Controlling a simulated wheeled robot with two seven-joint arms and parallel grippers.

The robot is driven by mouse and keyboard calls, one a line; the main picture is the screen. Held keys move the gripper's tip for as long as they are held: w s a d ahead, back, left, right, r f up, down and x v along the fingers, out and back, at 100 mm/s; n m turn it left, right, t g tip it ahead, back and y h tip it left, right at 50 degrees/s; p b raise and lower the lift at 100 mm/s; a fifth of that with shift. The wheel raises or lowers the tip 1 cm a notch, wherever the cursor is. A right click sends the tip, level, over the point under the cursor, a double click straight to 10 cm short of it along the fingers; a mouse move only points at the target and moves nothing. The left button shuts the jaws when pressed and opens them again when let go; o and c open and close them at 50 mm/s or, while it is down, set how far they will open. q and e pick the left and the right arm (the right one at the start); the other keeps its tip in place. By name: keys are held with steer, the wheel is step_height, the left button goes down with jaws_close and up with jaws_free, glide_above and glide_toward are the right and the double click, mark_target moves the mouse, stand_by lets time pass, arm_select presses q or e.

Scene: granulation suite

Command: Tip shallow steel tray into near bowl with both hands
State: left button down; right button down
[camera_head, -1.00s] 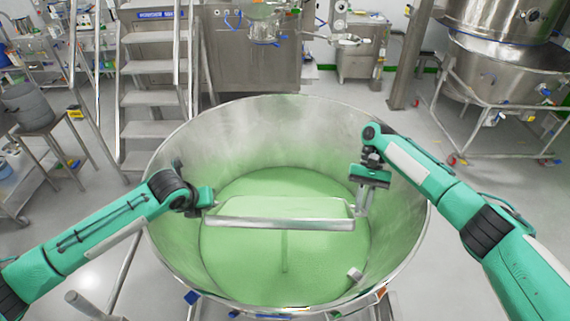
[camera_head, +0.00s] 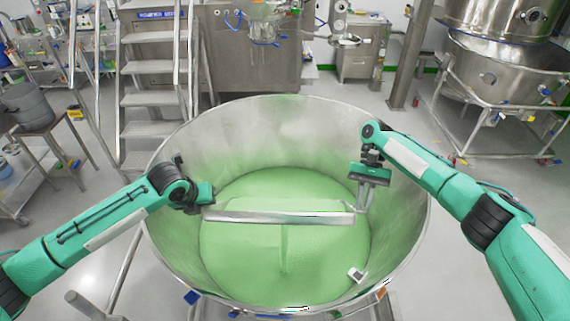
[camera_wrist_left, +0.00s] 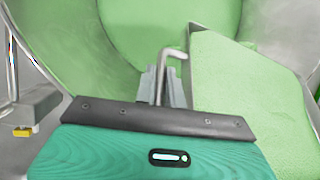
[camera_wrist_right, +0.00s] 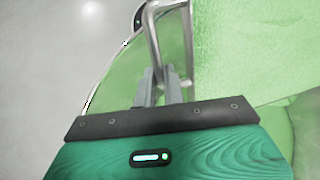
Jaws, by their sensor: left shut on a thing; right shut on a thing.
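The shallow steel tray (camera_head: 280,216) is held level from left to right above the inside of the near bowl (camera_head: 290,120), a large round steel bowl with green powder (camera_head: 235,265) in it. The tray is tilted toward me, and a thin green stream falls below its middle. Green powder covers the tray's inner face in the left wrist view (camera_wrist_left: 245,90) and right wrist view (camera_wrist_right: 245,50). My left gripper (camera_head: 207,206) is shut on the tray's left bent-rod handle (camera_wrist_left: 172,58). My right gripper (camera_head: 366,192) is shut on the right handle (camera_wrist_right: 155,35).
The bowl's rim (camera_head: 160,255) surrounds both grippers, and both forearms cross over it. A small pale block-like piece (camera_head: 356,274) shows at the bowl's lower right inside. Steel steps (camera_head: 150,105) stand behind left; a steel vessel on a wheeled frame (camera_head: 500,75) stands behind right.

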arm_select(q)
steer(key=shift+w+a+r+g, duration=0.15)
steer(key=shift+r+g, duration=0.15)
steer(key=shift+r, duration=0.2)
arm_select(e)
steer(key=shift+w+d+r+g, duration=0.1)
steer(key=shift+r+g, duration=0.3)
steer(key=shift+r, duration=0.05)
arm_select(q)
steer(key=shift+r+g, duration=0.15)
steer(key=shift+g, duration=0.15)
arm_select(e)
steer(key=shift+r, duration=0.2)
arm_select(q)
steer(key=shift+r+g, duration=0.4)
arm_select(e)
steer(key=shift+r+g, duration=0.4)
steer(key=shift+g, duration=0.2)
arm_select(q)
steer(key=shift+r, duration=0.15)
arm_select(e)
steer(key=shift+r, duration=0.15)
